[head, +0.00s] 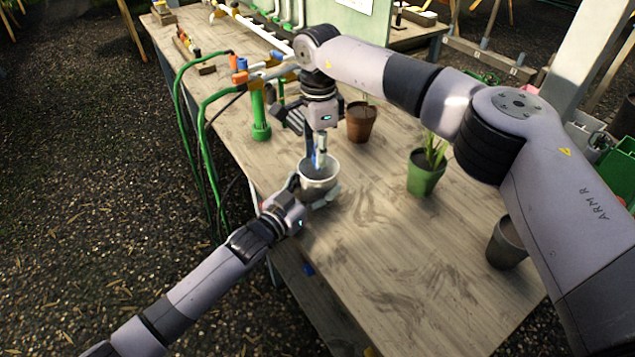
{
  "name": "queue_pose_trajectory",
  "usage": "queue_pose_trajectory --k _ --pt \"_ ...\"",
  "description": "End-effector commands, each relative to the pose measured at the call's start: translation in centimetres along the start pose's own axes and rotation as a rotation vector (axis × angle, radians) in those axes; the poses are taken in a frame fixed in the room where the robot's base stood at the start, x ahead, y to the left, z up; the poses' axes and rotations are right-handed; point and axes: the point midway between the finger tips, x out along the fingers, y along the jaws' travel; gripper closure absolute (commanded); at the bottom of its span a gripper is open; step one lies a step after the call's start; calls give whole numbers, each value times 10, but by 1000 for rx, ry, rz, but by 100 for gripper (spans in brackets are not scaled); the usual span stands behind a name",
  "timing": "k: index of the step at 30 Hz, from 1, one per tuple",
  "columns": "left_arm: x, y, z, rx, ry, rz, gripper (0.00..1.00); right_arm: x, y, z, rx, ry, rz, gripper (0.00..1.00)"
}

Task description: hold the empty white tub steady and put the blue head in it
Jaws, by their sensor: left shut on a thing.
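The white tub (320,188) stands upright near the left edge of the wooden table and looks greyish inside. My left gripper (297,186) is shut on the left side of its wall. My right gripper (319,148) points down directly over the tub's mouth. A small blue piece, seemingly the blue head (316,159), shows at its fingertips, at or just inside the tub's rim. The fingers and the rim hide most of it, and I cannot tell whether the fingers grip it.
A brown pot (361,124), a green potted plant (425,176) and an empty dark pot (506,243) stand to the right on the table (390,260). A green tube (259,120) and hoses stand behind left. The table's front is clear.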

Motion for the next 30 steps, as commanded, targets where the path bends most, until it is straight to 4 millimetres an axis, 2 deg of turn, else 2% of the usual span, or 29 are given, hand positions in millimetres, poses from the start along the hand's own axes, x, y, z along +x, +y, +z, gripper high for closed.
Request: queue_pose_trajectory --k 1,10,20,25,30 --pt "0 0 0 0 -1 0 63 0 0 0 0 0 0 76" --pt "0 0 0 -1 -1 0 63 0 0 0 0 0 0 56" --pt "0 0 0 -1 -1 0 63 -2 0 0 0 0 0 55" --pt "0 0 0 0 -1 0 63 -21 -1 0 1 0 -3 55" --pt "0 0 0 -1 -1 0 63 -58 -1 0 1 1 -4 55"
